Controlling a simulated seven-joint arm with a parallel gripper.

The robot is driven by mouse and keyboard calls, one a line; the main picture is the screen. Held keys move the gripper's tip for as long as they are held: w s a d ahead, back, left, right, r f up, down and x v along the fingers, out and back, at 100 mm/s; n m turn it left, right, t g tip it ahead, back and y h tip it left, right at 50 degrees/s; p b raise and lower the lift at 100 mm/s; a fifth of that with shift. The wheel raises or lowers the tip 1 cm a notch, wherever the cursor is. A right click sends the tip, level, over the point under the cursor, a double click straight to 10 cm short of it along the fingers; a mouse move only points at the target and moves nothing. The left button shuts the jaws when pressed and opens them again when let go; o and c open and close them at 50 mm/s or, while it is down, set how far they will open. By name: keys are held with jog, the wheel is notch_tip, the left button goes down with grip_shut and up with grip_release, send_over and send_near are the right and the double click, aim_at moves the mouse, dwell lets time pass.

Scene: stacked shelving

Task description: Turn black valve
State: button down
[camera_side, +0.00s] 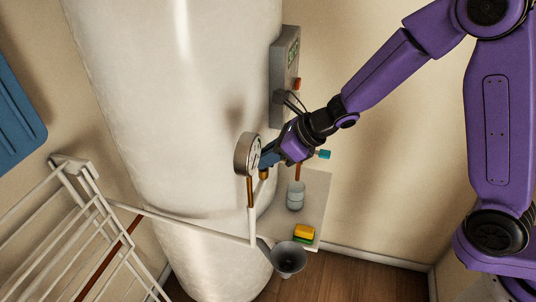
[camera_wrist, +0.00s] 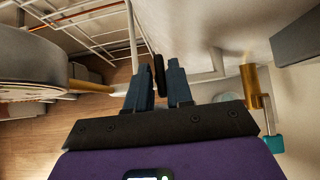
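The black valve (camera_wrist: 158,72) shows in the wrist view as a short, dark upright handle in front of a white pipe. My gripper (camera_wrist: 161,66) has its two blue-grey fingers apart, one on each side of the handle. A narrow gap shows beside the handle, and I cannot tell whether either finger touches it. In the side view my gripper (camera_side: 264,158) is just right of the round pressure gauge (camera_side: 246,155), above a brass fitting (camera_side: 263,174). The black valve cannot be made out there, behind the gripper and gauge.
The large white tank (camera_side: 175,120) stands close behind. A teal-handled valve (camera_side: 324,154) is right of my gripper. A grey control box (camera_side: 286,60) is above. A jar (camera_side: 295,195) and a yellow-green sponge (camera_side: 304,232) sit on a low shelf. A funnel (camera_side: 289,258) and white rack (camera_side: 75,215) are lower.

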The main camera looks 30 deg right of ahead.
jog(key=shift+d+n, duration=0.1)
jog(key=shift+n, duration=0.2)
jog(key=shift+w+d+n+g+y, duration=0.1)
jog(key=shift+w+n+g+y, duration=0.1)
jog(key=shift+n+g+y, duration=0.8)
jog(key=n+g, duration=0.2)
jog(key=n, duration=0.2)
jog(key=shift+w+g, duration=0.15)
jog(key=shift+g, duration=0.15)
jog(key=n+g, duration=0.2)
jog(key=n, duration=0.1)
jog(key=shift+w+n+g+y, duration=0.2)
jog(key=shift+n+g+y, duration=0.1)
jog(key=shift+g, duration=0.1)
jog(key=shift+w+n+g, duration=0.1)
jog(key=shift+n+g, duration=1)
jog(key=shift+n, duration=0.4)
jog(key=shift+h, duration=0.4)
jog(key=c, duration=1.2)
grip_release()
jog(key=shift+r, duration=0.1)
